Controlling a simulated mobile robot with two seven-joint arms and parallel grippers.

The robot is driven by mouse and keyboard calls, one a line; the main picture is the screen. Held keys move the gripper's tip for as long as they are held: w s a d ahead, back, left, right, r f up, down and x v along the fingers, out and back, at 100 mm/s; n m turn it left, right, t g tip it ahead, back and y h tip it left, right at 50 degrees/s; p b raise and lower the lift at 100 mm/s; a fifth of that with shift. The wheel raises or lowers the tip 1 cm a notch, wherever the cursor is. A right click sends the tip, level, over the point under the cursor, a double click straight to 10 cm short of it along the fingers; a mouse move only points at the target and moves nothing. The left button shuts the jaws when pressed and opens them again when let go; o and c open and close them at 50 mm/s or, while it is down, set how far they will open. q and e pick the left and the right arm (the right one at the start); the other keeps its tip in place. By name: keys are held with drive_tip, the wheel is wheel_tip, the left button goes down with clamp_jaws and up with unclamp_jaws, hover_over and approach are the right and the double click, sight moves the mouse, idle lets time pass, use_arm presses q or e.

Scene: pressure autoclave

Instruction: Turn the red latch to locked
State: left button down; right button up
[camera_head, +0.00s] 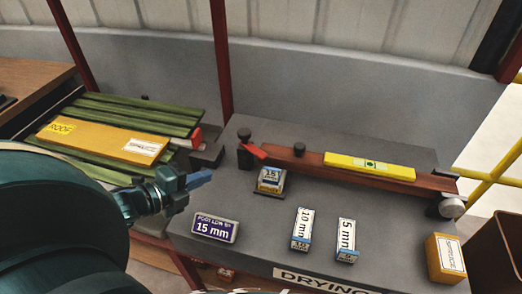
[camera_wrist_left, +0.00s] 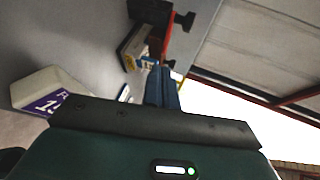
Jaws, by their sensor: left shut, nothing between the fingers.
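A small red latch (camera_head: 253,151) sits at the left end of the brown bar (camera_head: 310,163), by a black knob (camera_head: 244,135). It lies slanted to the bar. My left gripper (camera_head: 200,179) has its blue fingers shut and empty, above the bench to the left of the latch and apart from it. In the left wrist view the shut fingers (camera_wrist_left: 160,88) point toward the bar's end, where a dark red part (camera_wrist_left: 157,42) shows; I cannot tell whether that is the latch. My right gripper is in neither view.
A yellow level (camera_head: 370,167) lies on the bar. Blocks marked 15 mm (camera_head: 215,229), 10 mm (camera_head: 302,229) and 5 mm (camera_head: 346,240) stand on the grey bench (camera_head: 260,245). Another 15 mm block (camera_head: 270,179) is just below the latch. Green boards (camera_head: 125,115) lie left.

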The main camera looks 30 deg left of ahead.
use_arm(q)
approach(254, 154)
drive_tip(key=f+x, duration=0.1)
drive_tip(key=x, duration=0.4)
drive_tip(key=shift+w+d+r+b, duration=0.15)
drive_tip(key=shift+w+b, duration=0.15)
drive_tip(key=shift+w, duration=0.4)
